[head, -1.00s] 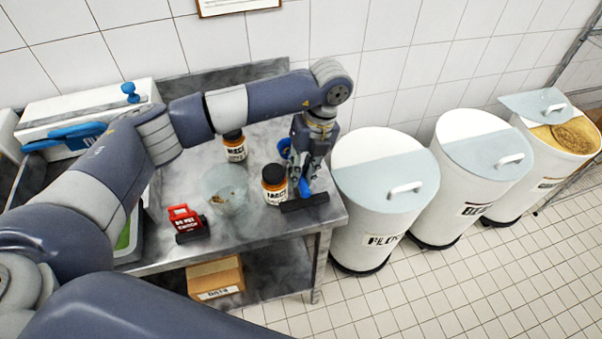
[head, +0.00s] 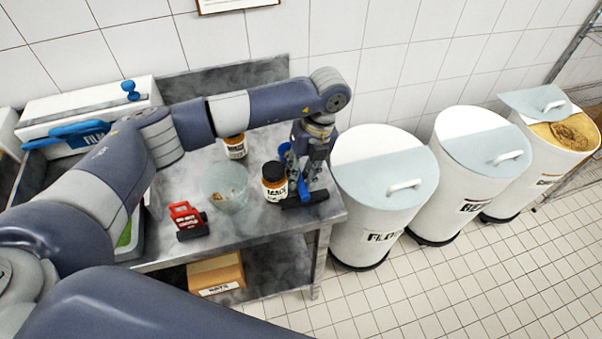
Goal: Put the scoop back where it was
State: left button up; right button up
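The scoop (head: 303,190) is blue and shows only in parts. A long blue piece stands tilted at the dark block, and a rounder blue part (head: 284,151) shows behind the fingers, up and to the left. The dark block (head: 318,198) lies at the table's right front corner. My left gripper (head: 308,180) points down right over the block, with its fingers around or beside the scoop. The fingers hide the scoop's middle, so I cannot tell whether they grip it. My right gripper is out of view.
An orange-and-black jar (head: 274,183) stands close left of the gripper, another jar (head: 236,147) behind. A clear bowl (head: 224,190) and a red sign-like item (head: 187,217) stand further left. White bins (head: 375,210) line the right; the far one (head: 560,140) is open.

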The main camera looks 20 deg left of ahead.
pick_arm(q)
jog(key=b+v, duration=0.3)
jog(key=v, duration=0.8)
jog(key=shift+r, duration=0.4)
jog(key=shift+f, duration=0.1)
